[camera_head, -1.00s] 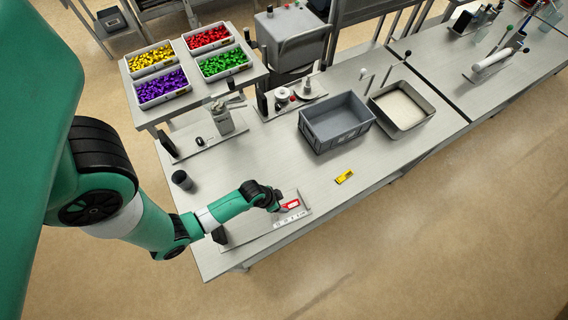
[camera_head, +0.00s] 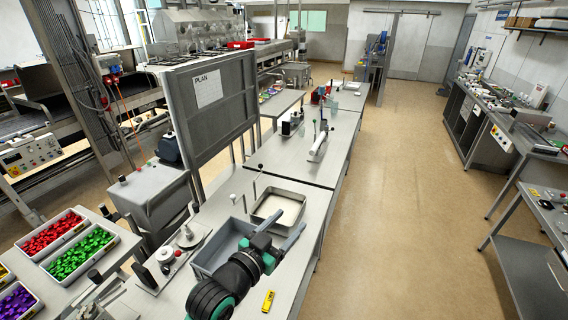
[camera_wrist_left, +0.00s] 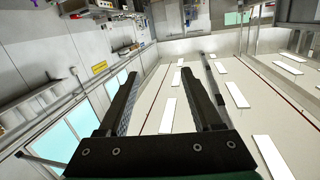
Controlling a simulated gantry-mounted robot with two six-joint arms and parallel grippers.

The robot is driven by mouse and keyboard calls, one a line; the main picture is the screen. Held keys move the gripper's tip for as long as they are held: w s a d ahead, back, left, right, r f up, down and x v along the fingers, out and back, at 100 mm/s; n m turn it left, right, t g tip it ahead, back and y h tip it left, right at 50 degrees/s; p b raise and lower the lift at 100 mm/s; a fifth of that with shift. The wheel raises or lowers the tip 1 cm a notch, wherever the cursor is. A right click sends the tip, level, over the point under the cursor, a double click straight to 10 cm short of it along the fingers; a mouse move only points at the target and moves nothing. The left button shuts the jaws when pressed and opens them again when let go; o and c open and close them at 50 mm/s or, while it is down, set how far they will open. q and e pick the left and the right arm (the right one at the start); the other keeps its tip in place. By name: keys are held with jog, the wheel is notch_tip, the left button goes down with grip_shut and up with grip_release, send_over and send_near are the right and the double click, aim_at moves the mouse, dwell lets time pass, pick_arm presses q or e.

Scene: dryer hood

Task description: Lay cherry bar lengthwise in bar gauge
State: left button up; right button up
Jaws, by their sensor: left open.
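My left gripper (camera_head: 284,225) is raised over the grey crate on the bench in the head view, with its fingers apart. The left wrist view shows the same gripper (camera_wrist_left: 160,75) open, with nothing between its fingers and only walls, windows and ceiling beyond. Neither the cherry bar nor the bar gauge shows in the current views. My right gripper is not in view.
The grey crate (camera_head: 205,265) is partly hidden behind my arm. A shallow tray (camera_head: 278,208) stands beyond it. A yellow block (camera_head: 268,300) lies on the bench near its right edge. Red (camera_head: 48,234) and green (camera_head: 82,254) part bins stand at left.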

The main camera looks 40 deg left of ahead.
pick_arm(q)
jog(key=s+d+r+t+h, duration=0.1)
jog(key=d+r+t, duration=0.2)
jog(key=r, duration=0.7)
jog(key=s+d+r+t+h, duration=0.1)
jog(key=d+r+t, duration=0.15)
jog(key=r, duration=0.85)
jog(key=s+d+r+t+h, duration=0.1)
jog(key=s+d+r+t, duration=0.1)
jog(key=s+r, duration=0.3)
jog(key=s+d+r+m+t+h, duration=0.1)
jog(key=s+d+r+t, duration=0.2)
jog(key=s+r, duration=0.3)
notch_tip(320, 180, up, 5)
jog(key=shift+s+d+r, duration=0.15)
jog(key=shift+d, duration=0.25)
